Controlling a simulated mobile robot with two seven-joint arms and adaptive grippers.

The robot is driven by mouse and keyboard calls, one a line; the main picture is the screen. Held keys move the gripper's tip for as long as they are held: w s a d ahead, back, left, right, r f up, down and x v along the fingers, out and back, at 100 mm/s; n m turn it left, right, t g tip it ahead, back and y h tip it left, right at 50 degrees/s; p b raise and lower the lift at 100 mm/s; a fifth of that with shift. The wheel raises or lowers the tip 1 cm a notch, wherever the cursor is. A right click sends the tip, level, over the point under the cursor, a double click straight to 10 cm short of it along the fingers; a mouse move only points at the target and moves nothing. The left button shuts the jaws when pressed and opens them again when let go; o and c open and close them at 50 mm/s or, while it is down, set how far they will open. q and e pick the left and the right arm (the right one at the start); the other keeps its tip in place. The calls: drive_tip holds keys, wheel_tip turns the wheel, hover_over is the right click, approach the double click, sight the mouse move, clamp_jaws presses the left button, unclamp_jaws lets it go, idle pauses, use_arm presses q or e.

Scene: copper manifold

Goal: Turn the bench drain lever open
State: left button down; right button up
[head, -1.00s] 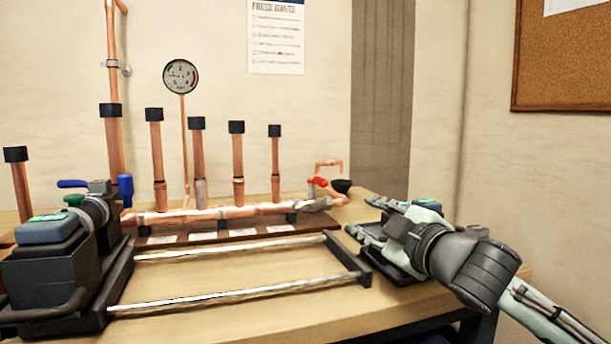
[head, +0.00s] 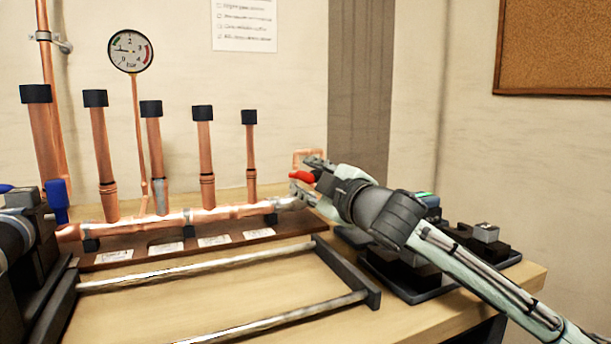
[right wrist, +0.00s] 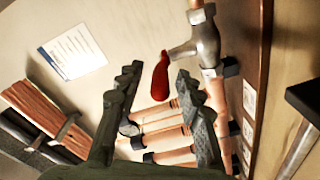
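The red drain lever (head: 302,176) sits at the right end of the copper manifold (head: 210,215). My right gripper (head: 309,177) is at the lever, coming in from the right, and partly hides the valve around it. In the right wrist view, the red lever (right wrist: 160,78) hangs from a grey metal valve body (right wrist: 208,45). There its red grip lies between the two dark fingertips (right wrist: 158,76), with a gap on each side. The fingers are open; I see no contact. My left gripper is not in view.
Several capped copper pipes (head: 205,150) and a pressure gauge (head: 131,50) rise from the manifold. A frame with two metal rails (head: 210,264) lies in front. A black tray with dark blocks (head: 430,285) stands under my right arm. A machine with a blue lever (head: 57,202) is at left.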

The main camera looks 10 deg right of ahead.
drive_tip(key=shift+w+a, duration=0.1)
drive_tip(key=shift+w, duration=0.25)
clamp_jaws()
